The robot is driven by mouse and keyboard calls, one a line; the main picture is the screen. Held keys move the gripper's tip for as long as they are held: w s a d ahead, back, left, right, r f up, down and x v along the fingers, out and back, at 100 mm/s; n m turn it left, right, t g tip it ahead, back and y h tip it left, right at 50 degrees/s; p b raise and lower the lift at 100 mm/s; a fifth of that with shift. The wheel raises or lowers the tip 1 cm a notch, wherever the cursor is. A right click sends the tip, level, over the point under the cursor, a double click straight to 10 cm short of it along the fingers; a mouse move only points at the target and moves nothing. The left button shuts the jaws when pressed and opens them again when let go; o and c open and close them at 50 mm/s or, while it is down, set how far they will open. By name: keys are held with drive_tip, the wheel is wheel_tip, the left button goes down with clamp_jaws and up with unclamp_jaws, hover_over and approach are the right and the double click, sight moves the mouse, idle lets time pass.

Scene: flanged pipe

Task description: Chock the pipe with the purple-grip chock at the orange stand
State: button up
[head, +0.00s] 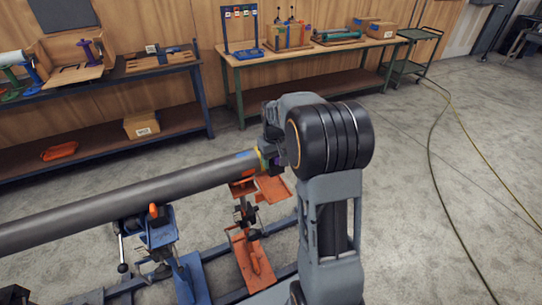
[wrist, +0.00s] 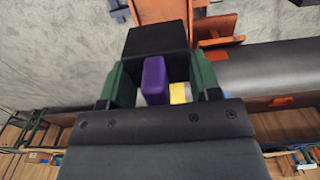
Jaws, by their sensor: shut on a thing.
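My gripper (wrist: 163,78) shows green fingers in the wrist view, shut on the purple grip of a chock (wrist: 154,80). A black block (wrist: 157,40), seemingly the chock's body, lies beyond the fingers. In the head view my gripper (head: 272,153) is at the right end of the grey pipe (head: 130,195), largely hidden by my wrist. The orange stand (head: 250,258) is below that end; its orange top also shows in the wrist view (wrist: 160,10), beyond the black block. The pipe (wrist: 265,72) lies right of the fingers there. Whether the chock touches pipe or stand cannot be told.
A blue stand (head: 160,235) with an orange-tipped part is under the pipe, left of the orange stand. Benches with racks and boxes (head: 310,50) line the wall. A cable (head: 432,150) crosses the floor at right. The floor between the stands and benches is clear.

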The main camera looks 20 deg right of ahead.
drive_tip(key=shift+a+f+b, duration=0.2)
drive_tip(key=shift+f+b, duration=0.35)
drive_tip(key=shift+f, duration=0.25)
drive_tip(key=shift+f+b, duration=2.6)
drive_tip(key=shift+f, duration=0.9)
drive_tip(key=shift+w+p, duration=0.35)
drive_tip(key=shift+w, duration=0.9)
drive_tip(key=o, duration=1.1)
drive_tip(key=shift+f, duration=0.1)
drive_tip(key=shift+r, duration=0.2)
drive_tip(key=shift+s+r+p, duration=0.15)
drive_tip(key=shift+r+p, duration=0.65)
drive_tip(key=shift+r, duration=0.3)
drive_tip(key=shift+s+r+p, duration=0.2)
drive_tip(key=shift+r+p, duration=0.65)
drive_tip(key=shift+r, duration=0.3)
drive_tip(key=shift+s+r+p, duration=0.15)
drive_tip(key=shift+r+p, duration=0.65)
drive_tip(key=shift+r, duration=0.3)
